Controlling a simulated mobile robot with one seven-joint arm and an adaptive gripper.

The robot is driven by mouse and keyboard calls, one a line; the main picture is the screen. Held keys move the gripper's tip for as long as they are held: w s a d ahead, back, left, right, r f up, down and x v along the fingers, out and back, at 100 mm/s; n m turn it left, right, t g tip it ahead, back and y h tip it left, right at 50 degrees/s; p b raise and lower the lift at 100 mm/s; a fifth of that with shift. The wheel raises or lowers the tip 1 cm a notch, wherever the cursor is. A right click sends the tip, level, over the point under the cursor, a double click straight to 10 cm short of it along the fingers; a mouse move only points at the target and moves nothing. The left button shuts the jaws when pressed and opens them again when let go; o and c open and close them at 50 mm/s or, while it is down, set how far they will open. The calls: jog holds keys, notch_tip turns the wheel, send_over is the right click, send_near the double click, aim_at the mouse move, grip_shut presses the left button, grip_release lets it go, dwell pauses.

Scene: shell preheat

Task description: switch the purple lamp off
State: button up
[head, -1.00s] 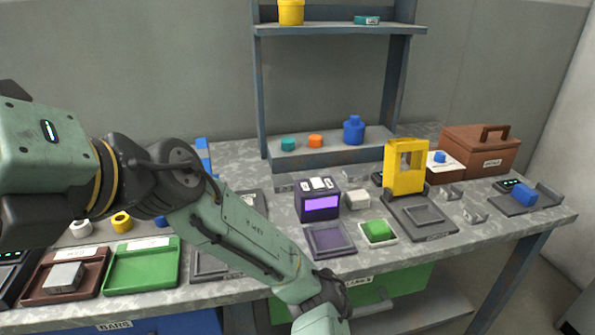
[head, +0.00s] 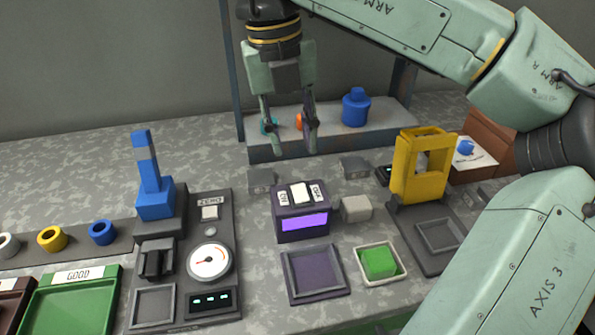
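The purple lamp is a dark purple box (head: 302,226) in the middle of the table, with a bright violet panel (head: 304,222) glowing on its front. A white rocker switch (head: 301,193) sits on its top between two small labels, too small to read surely. My gripper (head: 296,152) points down above and slightly behind the box, with its two fingers apart and nothing between them. The fingertips look clear of the box and the switch.
A purple tray (head: 316,293) lies in front of the box, and a white dish (head: 361,264) with a green block is to its right. A grey block (head: 356,208) stands close at its right. A yellow frame (head: 398,180) stands further right, a gauge panel (head: 222,225) left.

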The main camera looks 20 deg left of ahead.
aim_at(301, 194)
jog(key=f, duration=0.6)
jog(key=d+f+p, duration=0.1)
jog(key=f, duration=0.3)
jog(key=shift+w, duration=0.15)
jog(key=shift+c, duration=0.2)
grip_shut()
